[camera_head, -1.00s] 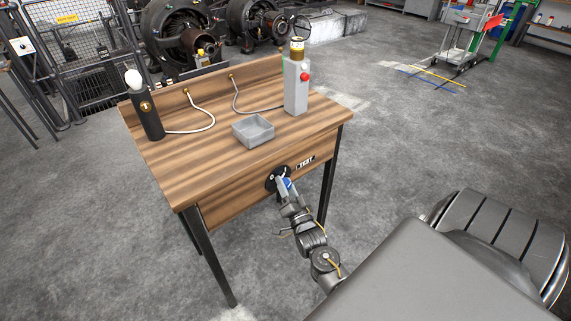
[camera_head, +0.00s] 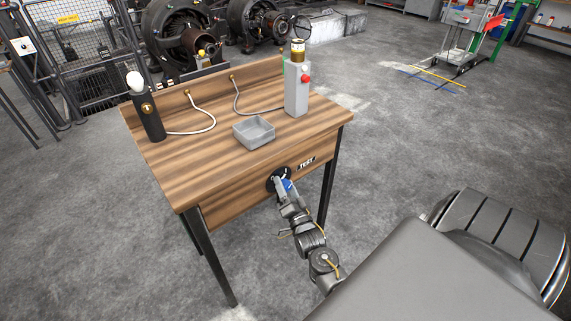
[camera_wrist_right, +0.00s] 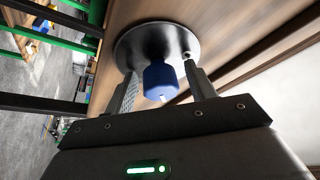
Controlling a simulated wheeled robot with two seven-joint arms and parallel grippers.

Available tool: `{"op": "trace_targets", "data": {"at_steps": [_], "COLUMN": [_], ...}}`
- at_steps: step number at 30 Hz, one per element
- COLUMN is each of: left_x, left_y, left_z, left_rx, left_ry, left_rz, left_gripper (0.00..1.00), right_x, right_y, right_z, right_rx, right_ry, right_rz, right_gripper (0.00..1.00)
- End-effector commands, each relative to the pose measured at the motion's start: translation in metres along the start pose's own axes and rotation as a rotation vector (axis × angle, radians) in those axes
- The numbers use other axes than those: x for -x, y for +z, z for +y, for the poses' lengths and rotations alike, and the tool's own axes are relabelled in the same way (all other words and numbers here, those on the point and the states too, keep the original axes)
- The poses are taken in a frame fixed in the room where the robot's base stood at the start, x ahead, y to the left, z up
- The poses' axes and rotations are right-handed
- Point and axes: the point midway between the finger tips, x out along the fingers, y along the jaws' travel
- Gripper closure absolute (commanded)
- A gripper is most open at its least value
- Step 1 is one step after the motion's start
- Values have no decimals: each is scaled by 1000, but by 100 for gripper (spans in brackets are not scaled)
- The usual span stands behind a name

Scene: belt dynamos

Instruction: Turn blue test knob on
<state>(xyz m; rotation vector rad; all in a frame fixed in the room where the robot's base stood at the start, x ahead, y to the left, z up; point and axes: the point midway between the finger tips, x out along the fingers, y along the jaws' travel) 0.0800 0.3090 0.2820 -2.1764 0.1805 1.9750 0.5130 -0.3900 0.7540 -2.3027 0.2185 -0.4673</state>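The blue test knob (camera_wrist_right: 160,80) sits on a round dark plate (camera_wrist_right: 150,42) on the front panel of the wooden bench. In the head view the knob (camera_head: 287,185) shows only partly past my right gripper (camera_head: 283,185). A "TEST" label (camera_head: 306,164) is to the right of the plate. In the right wrist view, my right gripper (camera_wrist_right: 160,85) has one finger on each side of the knob. A narrow gap shows between the knob and each finger, so it looks open around it. A white mark shows on the knob's near end. My left gripper is not in view.
On the bench top (camera_head: 190,160) stand a grey tray (camera_head: 253,140), a black post with a white bulb (camera_head: 150,120), and a grey post with a red button and amber lamp (camera_head: 296,85). Cables run to the back board.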

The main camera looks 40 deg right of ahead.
Motion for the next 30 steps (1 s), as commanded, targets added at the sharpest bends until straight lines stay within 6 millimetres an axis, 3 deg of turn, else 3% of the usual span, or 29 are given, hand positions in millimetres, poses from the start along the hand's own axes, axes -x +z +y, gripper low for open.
{"op": "trace_targets", "data": {"at_steps": [8, 21, 30], "left_x": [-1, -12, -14], "left_y": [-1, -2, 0], "left_z": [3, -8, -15], "left_rx": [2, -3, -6], "left_ry": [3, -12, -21], "left_rz": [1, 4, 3], "left_gripper": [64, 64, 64], "right_x": [6, 85, 108], "right_y": [0, 1, 0], "right_z": [1, 1, 0], "right_rx": [1, 1, 0], "right_ry": [1, 2, 0], "right_rz": [0, -1, 0], "right_gripper": [45, 45, 45]}}
